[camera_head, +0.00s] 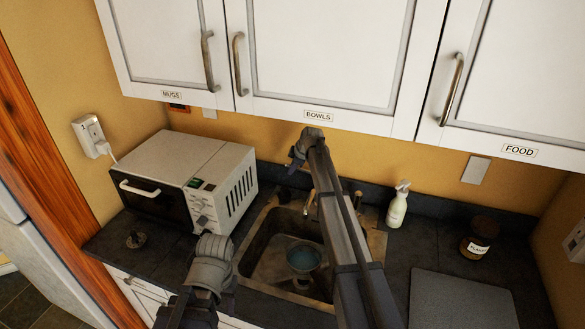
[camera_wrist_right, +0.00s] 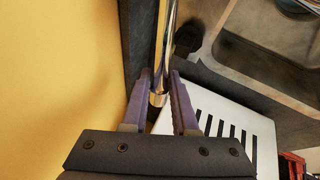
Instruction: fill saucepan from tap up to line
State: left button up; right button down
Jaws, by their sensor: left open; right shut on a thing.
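The saucepan (camera_head: 303,259) sits inside the sink (camera_head: 256,262), partly behind my right arm. Its inside looks bluish, like water; I cannot make out a line or handle. The tap (camera_head: 308,203) is behind the sink, partly covered by my right arm. In the right wrist view, the purple fingers of my right gripper (camera_wrist_right: 160,100) are shut on an upright chrome tube of the tap (camera_wrist_right: 169,45). In the head view my right wrist is over the back of the sink.
A white microwave (camera_head: 235,192) stands left of the sink. Wall cupboards (camera_head: 320,50) hang low above. Some counter between bottle and jar is clear.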

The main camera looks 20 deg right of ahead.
dwell(0.7)
jog(key=shift+s+d+r+t+y, duration=0.15)
jog(key=shift+r+t+y, duration=0.15)
jog(key=shift+r+y, duration=0.15)
jog(key=shift+s+d+r+t+y, duration=0.1)
jog(key=shift+r+t+y, duration=0.25)
jog(key=shift+r, duration=0.1)
jog(key=c, duration=0.8)
grip_release()
jog(key=shift+r, duration=0.1)
jog(key=p+v, duration=0.6)
jog(key=v, duration=0.1)
jog(key=shift+s+r, duration=0.15)
jog(key=shift+r, duration=0.1)
